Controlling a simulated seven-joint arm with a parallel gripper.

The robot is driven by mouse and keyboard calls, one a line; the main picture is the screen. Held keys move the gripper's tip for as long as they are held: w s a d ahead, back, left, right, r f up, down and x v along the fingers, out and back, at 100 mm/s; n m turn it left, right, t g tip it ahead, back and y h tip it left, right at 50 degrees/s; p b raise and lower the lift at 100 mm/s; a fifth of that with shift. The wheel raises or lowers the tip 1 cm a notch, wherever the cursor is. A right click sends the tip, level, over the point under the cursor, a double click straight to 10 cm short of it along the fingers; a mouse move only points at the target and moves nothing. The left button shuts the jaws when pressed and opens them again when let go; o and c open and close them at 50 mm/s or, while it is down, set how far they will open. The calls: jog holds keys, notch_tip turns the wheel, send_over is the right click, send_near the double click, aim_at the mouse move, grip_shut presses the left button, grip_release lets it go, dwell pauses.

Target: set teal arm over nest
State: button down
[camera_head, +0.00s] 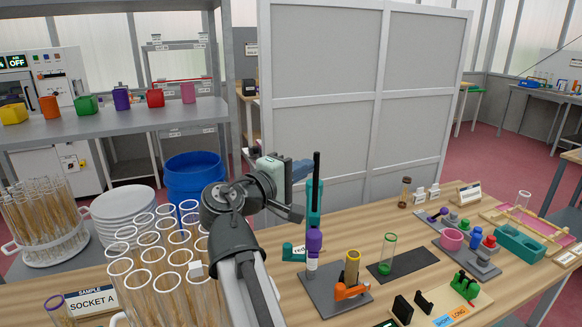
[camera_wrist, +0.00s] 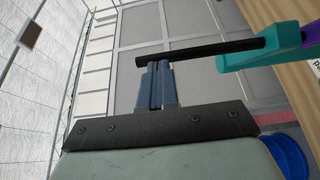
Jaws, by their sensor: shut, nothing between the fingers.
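The teal arm (camera_head: 315,203) stands on a post with a purple collar (camera_head: 314,241) and a white lower part, on a grey plate (camera_head: 322,293). A black rod (camera_head: 317,168) rises from it. A teal piece (camera_head: 293,252) sticks out left, low on the post. My gripper (camera_head: 306,167) is shut and empty, just left of the rod. In the wrist view my blue fingertips (camera_wrist: 157,66) meet the outline of the black rod (camera_wrist: 205,50); I cannot tell if they touch. The teal arm (camera_wrist: 245,59) is at the right. I cannot identify the nest for sure.
A yellow cylinder (camera_head: 352,266) with an orange part stands on the same plate. A glass tube with a green base (camera_head: 387,254) stands on a black mat (camera_head: 412,258). Tall glass tubes (camera_head: 158,255) crowd the left. Small coloured parts and a teal tray (camera_head: 521,243) lie right.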

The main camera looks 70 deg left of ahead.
jog(key=w+d+n+g+y, duration=0.1)
jog(key=w+n+g+y, duration=0.3)
jog(key=w, duration=1.3)
jog(key=shift+w+n+y, duration=0.15)
jog(key=shift+n+y, duration=0.15)
jog(key=shift+y, duration=0.6)
jog(key=shift+w, duration=0.1)
jog(key=s+d, duration=0.2)
jog(key=d, duration=1.1)
jog(key=shift+s, duration=0.4)
